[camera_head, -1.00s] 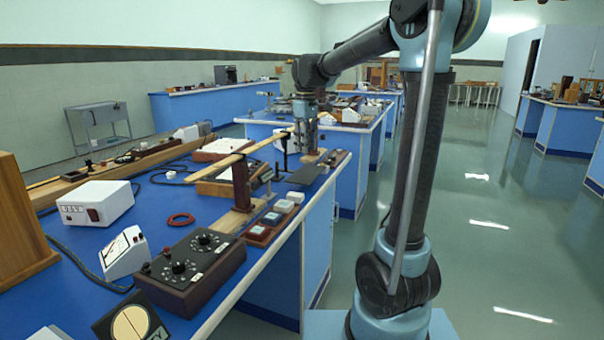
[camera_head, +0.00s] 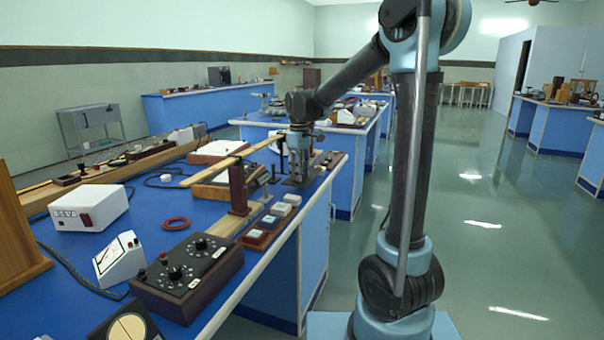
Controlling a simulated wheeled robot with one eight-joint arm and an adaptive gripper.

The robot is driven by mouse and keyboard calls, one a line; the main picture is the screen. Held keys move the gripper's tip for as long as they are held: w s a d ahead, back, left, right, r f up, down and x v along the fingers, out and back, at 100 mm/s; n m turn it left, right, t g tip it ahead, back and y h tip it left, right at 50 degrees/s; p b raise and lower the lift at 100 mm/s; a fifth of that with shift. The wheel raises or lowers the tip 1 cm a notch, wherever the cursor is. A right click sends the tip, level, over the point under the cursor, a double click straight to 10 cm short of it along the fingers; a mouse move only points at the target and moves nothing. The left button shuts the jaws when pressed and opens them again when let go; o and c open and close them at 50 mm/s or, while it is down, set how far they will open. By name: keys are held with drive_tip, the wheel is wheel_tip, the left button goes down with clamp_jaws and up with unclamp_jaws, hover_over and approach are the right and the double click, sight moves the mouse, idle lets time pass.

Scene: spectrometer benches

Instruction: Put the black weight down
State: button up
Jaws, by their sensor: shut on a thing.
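My gripper (camera_head: 297,176) points straight down at the right edge of the nearest blue bench (camera_head: 150,208), low over its top. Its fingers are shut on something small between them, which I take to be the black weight. The weight itself is too small and too hidden by the fingers to make out. I cannot tell whether it touches the surface below.
Small blocks with pale tops (camera_head: 280,209) line the bench edge in front. A black control box (camera_head: 188,275) and a white meter box (camera_head: 88,206) stand nearer.

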drive_tip(key=o, duration=1.2)
wheel_tip(320, 180, up, 12)
drive_tip(key=s+d+f+m+t, duration=0.1)
drive_tip(key=s+d+f+m, duration=0.2)
drive_tip(key=s+d, duration=0.4)
drive_tip(key=s+d+f+m, duration=0.2)
drive_tip(key=s+d+f, duration=0.2)
drive_tip(key=s+d, duration=0.3)
drive_tip(key=s+d+f+m, duration=0.3)
drive_tip(key=s+d+f, duration=0.1)
drive_tip(key=s+f, duration=0.4)
drive_tip(key=s+d+f+m+t, duration=0.1)
drive_tip(key=s+d+f+m, duration=0.2)
drive_tip(key=s+d+f, duration=0.2)
drive_tip(key=s+f, duration=0.3)
drive_tip(key=shift+s+f+m, duration=0.15)
drive_tip(key=shift+f+m, duration=0.1)
drive_tip(key=shift+m, duration=0.05)
